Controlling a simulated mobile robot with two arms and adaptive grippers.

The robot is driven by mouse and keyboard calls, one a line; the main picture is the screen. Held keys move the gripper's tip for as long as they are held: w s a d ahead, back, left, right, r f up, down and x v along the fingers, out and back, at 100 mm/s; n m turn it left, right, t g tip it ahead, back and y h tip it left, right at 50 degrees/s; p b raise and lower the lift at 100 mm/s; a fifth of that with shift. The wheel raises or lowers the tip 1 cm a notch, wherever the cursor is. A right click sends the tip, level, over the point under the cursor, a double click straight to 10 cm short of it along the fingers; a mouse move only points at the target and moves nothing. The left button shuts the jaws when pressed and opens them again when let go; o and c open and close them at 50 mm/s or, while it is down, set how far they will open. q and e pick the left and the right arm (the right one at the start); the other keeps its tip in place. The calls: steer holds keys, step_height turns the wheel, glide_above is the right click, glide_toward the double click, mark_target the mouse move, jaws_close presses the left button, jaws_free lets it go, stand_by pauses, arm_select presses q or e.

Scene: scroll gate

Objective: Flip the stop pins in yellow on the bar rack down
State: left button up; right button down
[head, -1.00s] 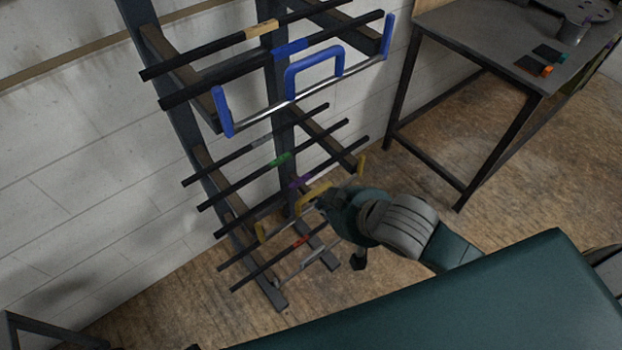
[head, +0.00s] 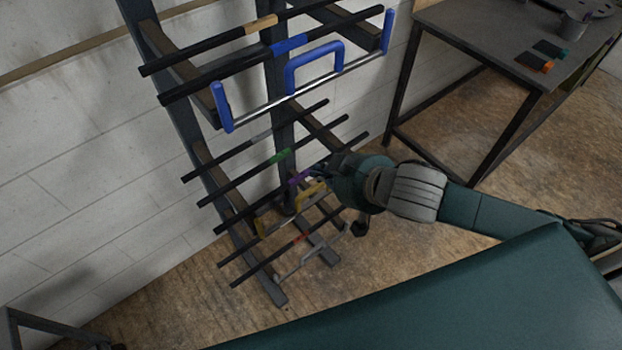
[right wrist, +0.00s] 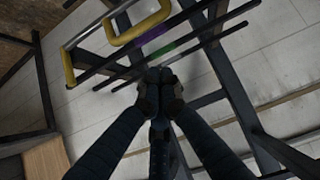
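The bar rack (head: 186,120) stands against the wall. In the right wrist view the yellow handle (right wrist: 138,26) and one yellow pin (right wrist: 68,68) are at upper left, joined by a thin metal rod. My right gripper (head: 322,174) is close to the handle and the bars. In the right wrist view its fingertips (right wrist: 158,76) are together with nothing seen between them, apart from the yellow parts. My left gripper is out of view.
A blue gate (head: 314,68) with upright pins sits higher on the rack. A grey gate (head: 312,252) is below the yellow one. Dark bars with coloured bands jut from the rack. A work table (head: 470,40) stands at right. The floor between is clear.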

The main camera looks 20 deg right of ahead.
steer(key=shift+f, duration=0.1)
steer(key=p+x, duration=0.2)
steer(key=x, duration=0.8)
steer(key=s, duration=0.1)
steer(key=s+d, duration=0.1)
steer(key=s+p, duration=0.1)
steer(key=s, duration=0.1)
steer(key=shift+d+f, duration=0.2)
steer(key=shift+f, duration=0.1)
steer(key=shift+w, duration=0.1)
steer(key=shift+a, duration=0.1)
steer(key=shift+f, duration=0.1)
